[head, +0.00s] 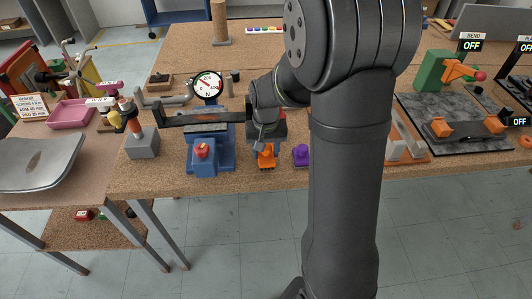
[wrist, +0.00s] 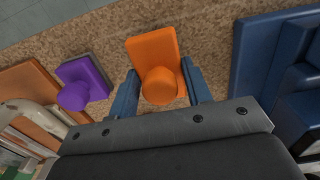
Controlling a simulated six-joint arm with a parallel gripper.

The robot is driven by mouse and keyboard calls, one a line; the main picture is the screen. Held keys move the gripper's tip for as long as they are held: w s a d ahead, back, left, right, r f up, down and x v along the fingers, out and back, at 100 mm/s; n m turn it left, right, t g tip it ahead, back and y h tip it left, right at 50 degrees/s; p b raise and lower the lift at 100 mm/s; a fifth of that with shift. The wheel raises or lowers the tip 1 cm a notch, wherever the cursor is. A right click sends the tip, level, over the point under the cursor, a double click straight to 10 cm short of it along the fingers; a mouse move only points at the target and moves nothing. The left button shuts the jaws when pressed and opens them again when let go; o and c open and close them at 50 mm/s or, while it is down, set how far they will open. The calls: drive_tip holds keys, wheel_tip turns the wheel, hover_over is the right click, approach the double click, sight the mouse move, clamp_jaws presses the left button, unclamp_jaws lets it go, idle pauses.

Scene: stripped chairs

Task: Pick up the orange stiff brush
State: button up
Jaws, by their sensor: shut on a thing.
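The orange stiff brush (wrist: 152,47) has a flat block and a round knob; in the wrist view it is between my gripper's two blue fingers. My gripper (wrist: 159,72) is shut on its knob. In the head view the orange brush (head: 266,160) shows at the table's front edge, below my gripper (head: 266,143), whose fingers are mostly hidden by my wrist. I cannot tell whether the brush touches the table.
A purple brush of like shape (head: 301,154) stands just right of the orange one. A blue vise-like fixture (head: 210,162) with a red knob is close on the left. A dial gauge (head: 207,84) stands behind. A dark slab with orange blocks (head: 440,140) is at the right.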

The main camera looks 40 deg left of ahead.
wheel_tip(320, 180, up, 3)
drive_tip(key=shift+r, duration=0.2)
drive_tip(key=w+d+r, duration=0.4)
drive_tip(key=d+r, duration=0.2)
drive_tip(key=d, duration=0.5)
drive_tip(key=shift+r, duration=0.2)
drive_tip(key=shift+w, duration=0.1)
